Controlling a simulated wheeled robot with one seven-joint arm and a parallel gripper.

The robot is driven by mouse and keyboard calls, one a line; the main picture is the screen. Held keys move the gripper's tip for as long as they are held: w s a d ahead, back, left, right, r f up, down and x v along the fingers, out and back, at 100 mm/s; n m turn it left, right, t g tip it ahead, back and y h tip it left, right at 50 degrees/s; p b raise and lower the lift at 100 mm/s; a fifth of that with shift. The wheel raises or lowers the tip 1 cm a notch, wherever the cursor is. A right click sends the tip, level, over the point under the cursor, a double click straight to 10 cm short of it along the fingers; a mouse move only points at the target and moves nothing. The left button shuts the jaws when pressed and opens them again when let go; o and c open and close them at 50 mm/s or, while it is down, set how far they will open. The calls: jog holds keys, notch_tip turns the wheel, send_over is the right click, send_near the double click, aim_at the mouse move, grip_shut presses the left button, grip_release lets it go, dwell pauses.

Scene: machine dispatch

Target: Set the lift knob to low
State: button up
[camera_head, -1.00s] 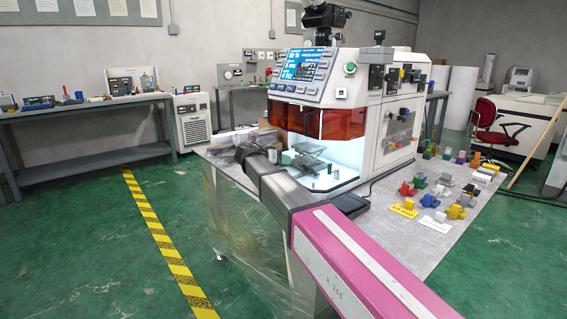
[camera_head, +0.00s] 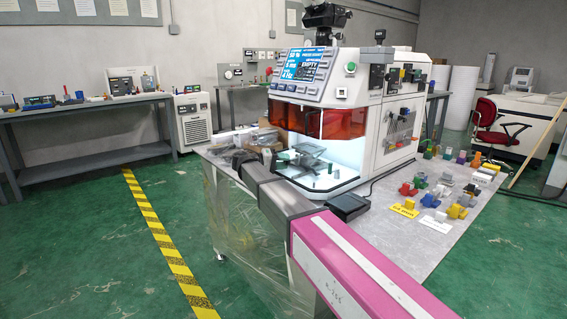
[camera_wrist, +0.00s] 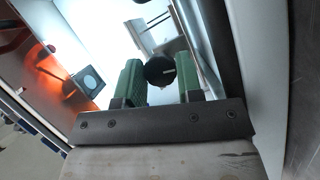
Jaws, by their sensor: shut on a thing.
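The round black lift knob (camera_wrist: 159,71) shows in the wrist view, with a small pale mark on its face. My gripper (camera_wrist: 160,66) has its two green ribbed fingers on either side of the knob and is shut on it. In the head view my gripper (camera_head: 283,157) is at the left front of the machine's lit chamber; my own wrist hides the knob there. The lift stage (camera_head: 312,151), a small platform on crossed legs, stands inside the chamber just right of the gripper.
The white machine (camera_head: 372,145) has an orange-red hood (camera_head: 320,120) above the open chamber. A small grey block with a round pale face (camera_wrist: 89,80) is left of my fingers. A black pad (camera_head: 347,206) and several coloured parts lie on the table (camera_head: 395,245).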

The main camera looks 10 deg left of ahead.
jog(key=shift+n, duration=0.4)
jog(key=o, duration=0.9)
jog(key=v, duration=1)
jog(key=shift+s+a+f, duration=0.1)
jog(key=shift+a, duration=0.3)
